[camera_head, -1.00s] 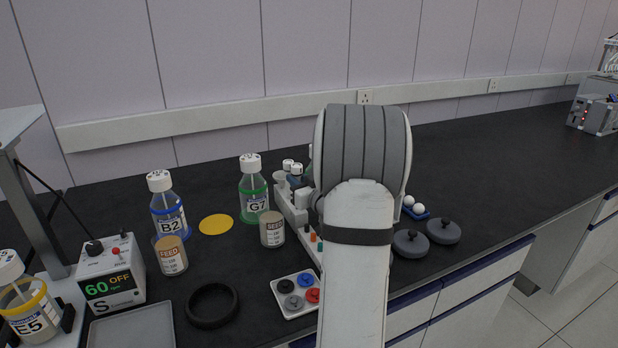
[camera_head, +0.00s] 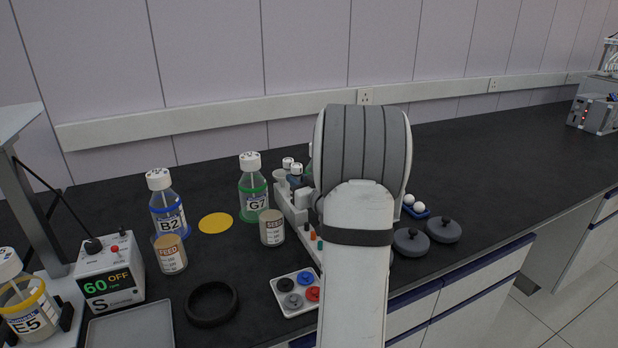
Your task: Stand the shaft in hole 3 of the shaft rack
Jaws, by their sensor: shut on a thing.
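My own white and grey arm stands upright in the middle of the view and hides what lies behind it. My gripper is hidden behind the arm, so its jaws and anything in them do not show. No shaft can be made out. A pale rack-like holder (camera_head: 284,207) shows only partly at the arm's left edge, with white-capped items at its back and small orange and green pieces near its front. I cannot tell whether it is the shaft rack, and no numbered hole is readable.
Bottles B2 (camera_head: 168,212) and G7 (camera_head: 253,190), two feed jars (camera_head: 171,256) (camera_head: 272,230), a black ring (camera_head: 211,304) and a tray of coloured caps (camera_head: 297,292) stand left of the arm. Two dark lids (camera_head: 411,242) (camera_head: 443,230) lie right.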

